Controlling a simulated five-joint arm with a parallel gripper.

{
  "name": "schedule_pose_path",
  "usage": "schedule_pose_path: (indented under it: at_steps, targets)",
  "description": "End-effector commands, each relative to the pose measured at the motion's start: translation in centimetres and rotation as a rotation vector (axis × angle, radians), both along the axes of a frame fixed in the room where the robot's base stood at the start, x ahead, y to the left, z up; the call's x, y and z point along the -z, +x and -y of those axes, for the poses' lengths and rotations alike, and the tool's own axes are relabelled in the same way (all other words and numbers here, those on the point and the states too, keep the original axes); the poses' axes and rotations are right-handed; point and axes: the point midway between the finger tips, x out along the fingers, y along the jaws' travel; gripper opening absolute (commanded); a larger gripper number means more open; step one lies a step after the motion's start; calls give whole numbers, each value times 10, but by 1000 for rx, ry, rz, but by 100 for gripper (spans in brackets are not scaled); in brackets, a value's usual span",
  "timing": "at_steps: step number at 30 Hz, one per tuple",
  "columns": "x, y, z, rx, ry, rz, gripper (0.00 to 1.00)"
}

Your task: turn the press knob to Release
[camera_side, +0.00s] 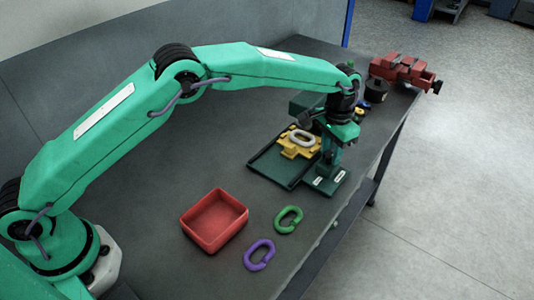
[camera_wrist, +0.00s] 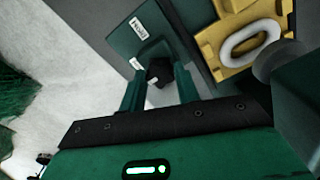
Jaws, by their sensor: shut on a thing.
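The press knob (camera_wrist: 160,70) is a small black block on the dark green press plate (camera_wrist: 118,40). A pale mark shows on its lower-left side in the wrist view. My gripper (camera_wrist: 158,76) is shut on the knob, one green finger on each side. Two white labels are on the plate, one above the knob (camera_wrist: 137,27) and one to its left (camera_wrist: 135,63); I cannot read them surely. In the side view my gripper (camera_side: 329,160) points down over the front of the press plate (camera_side: 326,184), and it hides the knob.
A yellow fixture (camera_side: 290,147) holding a pale grey link (camera_side: 301,138) stands beside the knob, close to my gripper. A red tray (camera_side: 214,220), a green link (camera_side: 288,219) and a purple link (camera_side: 259,254) lie nearer. A red vise (camera_side: 402,72) is at the far table end.

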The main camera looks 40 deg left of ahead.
Motion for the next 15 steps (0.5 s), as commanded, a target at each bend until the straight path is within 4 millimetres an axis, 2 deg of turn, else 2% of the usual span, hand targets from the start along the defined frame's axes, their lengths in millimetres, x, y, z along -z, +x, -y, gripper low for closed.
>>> schedule_pose_path:
  at_steps: [13, 14, 15]
  targets:
    - [-2, -1, -1, -15, 2, -4, 9]
    - [-2, -1, -1, -15, 2, -4, 34]
    - [-2, -1, -1, -15, 2, -4, 42]
